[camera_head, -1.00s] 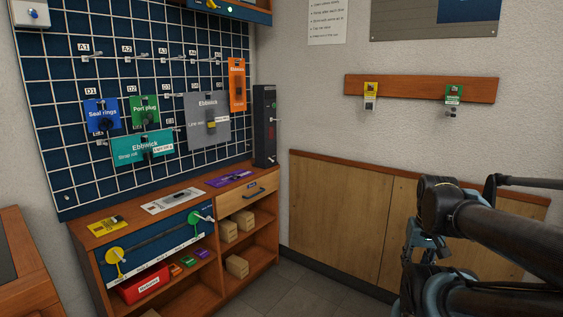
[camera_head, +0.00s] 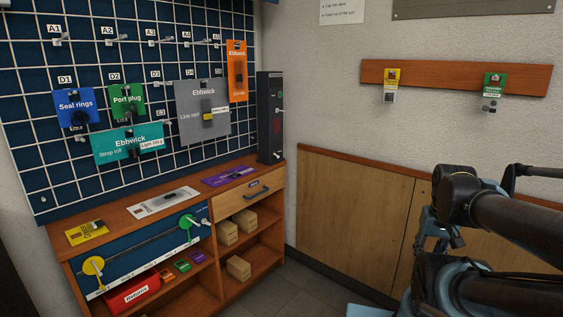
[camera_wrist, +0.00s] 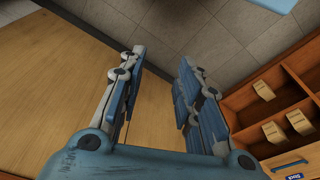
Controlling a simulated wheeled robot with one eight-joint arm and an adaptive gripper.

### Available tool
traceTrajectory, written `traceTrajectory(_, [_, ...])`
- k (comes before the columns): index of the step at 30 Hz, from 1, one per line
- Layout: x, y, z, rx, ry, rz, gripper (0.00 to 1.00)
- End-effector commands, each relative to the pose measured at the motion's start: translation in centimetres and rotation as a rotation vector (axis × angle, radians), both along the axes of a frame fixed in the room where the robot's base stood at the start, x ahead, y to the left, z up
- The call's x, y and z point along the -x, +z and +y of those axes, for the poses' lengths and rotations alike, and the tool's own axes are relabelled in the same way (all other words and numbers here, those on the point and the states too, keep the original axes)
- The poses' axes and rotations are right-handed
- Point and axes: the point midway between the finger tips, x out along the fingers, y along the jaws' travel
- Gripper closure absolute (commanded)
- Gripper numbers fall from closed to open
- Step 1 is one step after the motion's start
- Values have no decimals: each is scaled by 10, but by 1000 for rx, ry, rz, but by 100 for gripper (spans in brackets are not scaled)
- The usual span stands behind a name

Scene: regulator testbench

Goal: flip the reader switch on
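A tall black box (camera_head: 270,118) stands upright at the right end of the workbench top, against the pegboard's edge. It has a small white lever-like part (camera_head: 280,110) on its front side, a dark red patch below that and a small green mark above. It looks like the reader, but the lever's position is too small to tell. My gripper (camera_wrist: 161,58) is open and empty in the wrist view, its two blue-grey fingers apart. My arm is at the right of the head view, well away from the black box.
The workbench (camera_head: 140,222) has a drawer (camera_head: 250,193), shelves with cardboard boxes and a red bin (camera_head: 132,288). A wooden rail (camera_head: 440,76) with two tags is on the right wall. The floor before the bench is clear.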

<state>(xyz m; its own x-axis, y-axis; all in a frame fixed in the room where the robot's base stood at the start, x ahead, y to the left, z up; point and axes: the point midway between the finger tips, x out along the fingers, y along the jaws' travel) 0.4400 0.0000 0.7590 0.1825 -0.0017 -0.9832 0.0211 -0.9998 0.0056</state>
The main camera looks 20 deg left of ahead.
Motion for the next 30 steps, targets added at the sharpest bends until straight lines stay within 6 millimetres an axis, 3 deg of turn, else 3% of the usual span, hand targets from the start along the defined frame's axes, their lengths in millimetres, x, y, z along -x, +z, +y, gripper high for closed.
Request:
traceTrajectory(3, [5,7,4,-14,-2,-15,68])
traceTrajectory(8, [-18,19,26,-89,-22,-29,68])
traceTrajectory(30, [-189,96,185,-704,-226,-25,68])
